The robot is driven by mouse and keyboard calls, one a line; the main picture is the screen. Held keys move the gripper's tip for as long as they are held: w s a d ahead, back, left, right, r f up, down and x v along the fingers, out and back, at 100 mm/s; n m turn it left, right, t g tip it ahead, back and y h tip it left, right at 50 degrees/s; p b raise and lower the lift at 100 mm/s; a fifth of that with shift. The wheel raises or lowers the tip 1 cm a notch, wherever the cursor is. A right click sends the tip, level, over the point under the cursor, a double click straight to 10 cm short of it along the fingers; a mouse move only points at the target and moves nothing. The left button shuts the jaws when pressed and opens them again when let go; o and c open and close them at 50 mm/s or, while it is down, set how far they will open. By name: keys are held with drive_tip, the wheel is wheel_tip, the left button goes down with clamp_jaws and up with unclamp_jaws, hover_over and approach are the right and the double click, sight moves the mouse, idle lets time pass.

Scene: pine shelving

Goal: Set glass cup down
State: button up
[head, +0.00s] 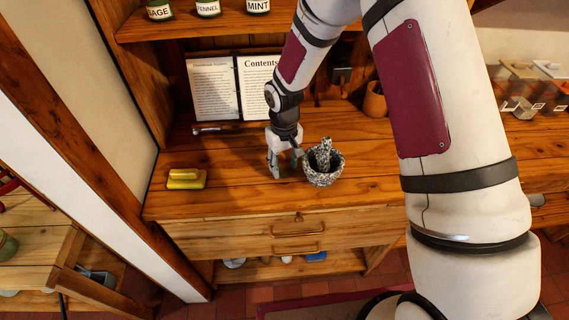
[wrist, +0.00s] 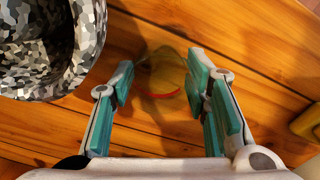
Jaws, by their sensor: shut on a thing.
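My gripper (head: 284,166) is low over the wooden counter (head: 235,190), just left of the stone mortar. In the wrist view its teal-padded fingers (wrist: 160,90) are spread either side of a clear glass cup (wrist: 163,72) and shut on it. The cup is see-through and faint, with a red ring showing low on it. In the head view I cannot make the cup out clearly. I cannot tell whether its base touches the counter.
The speckled mortar (head: 324,178) with its pestle stands close beside the gripper, and fills the upper left of the wrist view (wrist: 50,50). A yellow block-like object (head: 187,179) lies to the left. An open book (head: 213,92) stands behind. Counter between yellow object and gripper is clear.

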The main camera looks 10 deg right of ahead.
drive_tip(key=shift+f, duration=0.3)
drive_tip(key=o, duration=1.2)
wheel_tip(320, 180, up, 12)
drive_tip(key=shift+r+b, duration=0.2)
drive_tip(key=shift+b, duration=0.85)
